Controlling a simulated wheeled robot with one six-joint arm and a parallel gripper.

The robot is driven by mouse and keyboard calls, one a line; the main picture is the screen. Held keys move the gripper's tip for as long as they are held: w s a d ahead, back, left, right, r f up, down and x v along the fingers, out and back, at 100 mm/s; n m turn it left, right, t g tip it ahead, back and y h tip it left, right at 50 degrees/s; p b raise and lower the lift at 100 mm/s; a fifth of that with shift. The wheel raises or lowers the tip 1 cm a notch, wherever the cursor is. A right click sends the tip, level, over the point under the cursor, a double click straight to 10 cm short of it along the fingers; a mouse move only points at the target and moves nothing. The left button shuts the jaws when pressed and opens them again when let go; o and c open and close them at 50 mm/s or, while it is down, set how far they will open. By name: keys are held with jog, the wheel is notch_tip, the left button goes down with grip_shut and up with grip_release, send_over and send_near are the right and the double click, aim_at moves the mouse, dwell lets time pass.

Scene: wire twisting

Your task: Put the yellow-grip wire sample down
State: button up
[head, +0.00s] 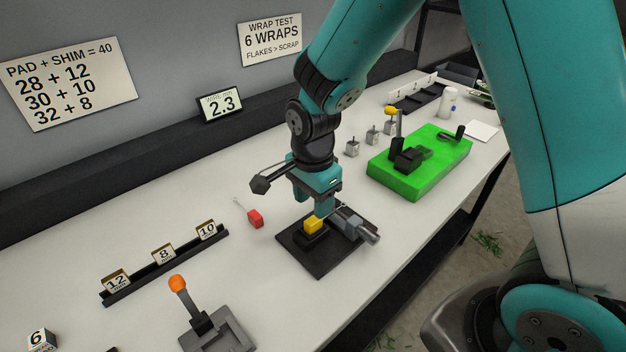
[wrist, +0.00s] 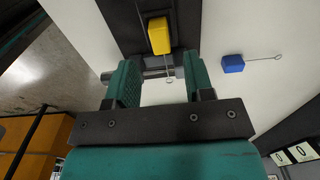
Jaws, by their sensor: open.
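The yellow-grip wire sample (head: 314,225) sits on the black fixture (head: 308,262) near the middle of the table. In the wrist view its yellow grip (wrist: 159,36) lies on the dark base, and its thin wire with a small loop runs back between my fingers. My gripper (head: 325,204) is right above and beside the sample. In the wrist view my gripper (wrist: 160,72) is open, with a finger on each side and clear space between them. The grip shows just past the fingertips, with no finger closed on it.
A red-grip sample (head: 255,218) lies left of the fixture. A green fixture (head: 418,168) stands to the right, a rack (head: 165,262) of number blocks and an orange-knobbed lever (head: 178,283) at lower left.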

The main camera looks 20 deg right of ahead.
aim_at(313, 220)
notch_tip(313, 220, up, 7)
jog(key=s+a+r+n+y, duration=0.2)
jog(key=s+r+n, duration=0.2)
jog(key=s+n, duration=0.5)
jog(key=s+a+r+n+y, duration=0.2)
jog(key=s+r+n, duration=0.3)
jog(key=s+n, duration=0.4)
jog(key=n, duration=0.3)
jog(key=shift+s+a+n+b, duration=0.3)
